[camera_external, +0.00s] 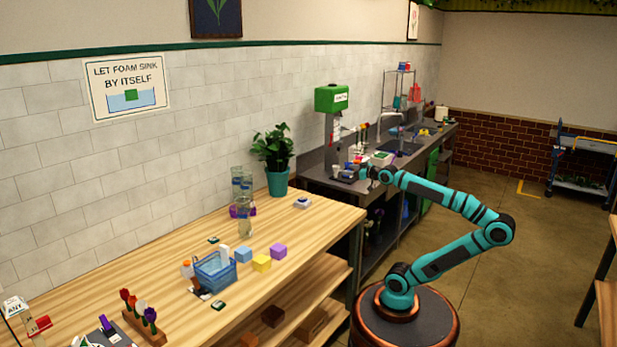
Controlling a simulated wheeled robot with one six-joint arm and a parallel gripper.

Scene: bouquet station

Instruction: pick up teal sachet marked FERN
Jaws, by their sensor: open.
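My gripper (360,172) is at the end of my teal arm, over the near end of the dark counter, among small items that are too small to make out. It is open. I cannot pick out a teal sachet marked FERN; no lettering of that kind is readable here. Whether anything lies between the fingers is too small to tell.
The wooden table (325,222) holds a blue basket (216,274), foam blocks including a yellow one (262,263), glass vases (244,227) and a potted plant (276,183). A green dispenser (331,98) stands over the dark counter. Open floor lies right of my base.

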